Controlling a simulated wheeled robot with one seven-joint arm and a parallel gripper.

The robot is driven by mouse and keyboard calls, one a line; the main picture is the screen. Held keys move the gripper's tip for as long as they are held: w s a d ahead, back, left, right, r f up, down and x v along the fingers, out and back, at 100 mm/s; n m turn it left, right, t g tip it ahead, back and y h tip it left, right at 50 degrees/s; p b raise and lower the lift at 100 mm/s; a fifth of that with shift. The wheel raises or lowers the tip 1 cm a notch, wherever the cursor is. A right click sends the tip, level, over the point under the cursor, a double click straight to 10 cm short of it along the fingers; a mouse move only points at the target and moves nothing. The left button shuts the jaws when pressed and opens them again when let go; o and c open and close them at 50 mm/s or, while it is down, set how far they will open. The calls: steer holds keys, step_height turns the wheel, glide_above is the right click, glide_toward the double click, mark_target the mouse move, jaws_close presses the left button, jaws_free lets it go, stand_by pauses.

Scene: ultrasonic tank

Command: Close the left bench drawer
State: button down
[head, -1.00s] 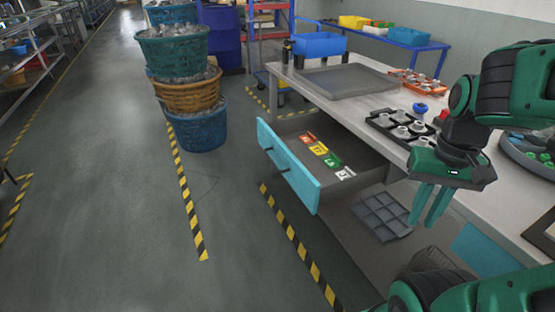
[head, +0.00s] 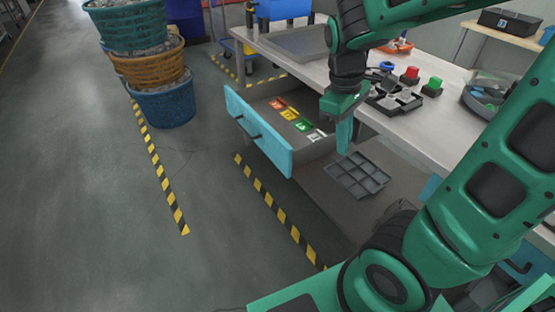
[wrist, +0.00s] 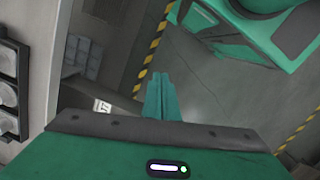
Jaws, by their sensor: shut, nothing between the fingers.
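The left bench drawer (head: 258,132) is pulled out from under the bench top (head: 300,72). Its teal front has a dark handle (head: 249,127) and faces the aisle. In the wrist view the shut, empty fingers (wrist: 160,97) are beside the drawer's white tag (wrist: 102,106). The teal front is not clearly seen there. Whether the fingers touch the drawer cannot be told.
A grey compartment tray (head: 357,175) sits low, right of the drawer. A black fixture with metal parts (head: 393,98), a red button (head: 410,75) and a green button (head: 432,87) stand on the bench. Stacked baskets (head: 165,105) stand left. The aisle floor (head: 80,200) is clear.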

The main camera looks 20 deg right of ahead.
steer(key=w+a+f+n+t+h, duration=0.1)
steer(key=w+a+f+n+h, duration=0.15)
steer(key=w+a+n, duration=0.5)
steer(key=w+a+f+n+h, duration=0.1)
steer(key=w+a+f+n, duration=0.25)
steer(key=a+n, duration=0.6)
steer(key=m, duration=0.2)
glide_toward(280, 161)
steer(key=s+a+f, duration=0.2)
steer(key=s+f, duration=0.2)
steer(key=s, duration=0.1)
steer(key=shift+t+y, duration=0.25)
steer(key=shift+t, duration=0.05)
steer(key=d, duration=0.3)
steer(key=w+d, duration=0.1)
steer(key=shift+w+d+f, duration=0.15)
steer(key=shift+f, duration=0.25)
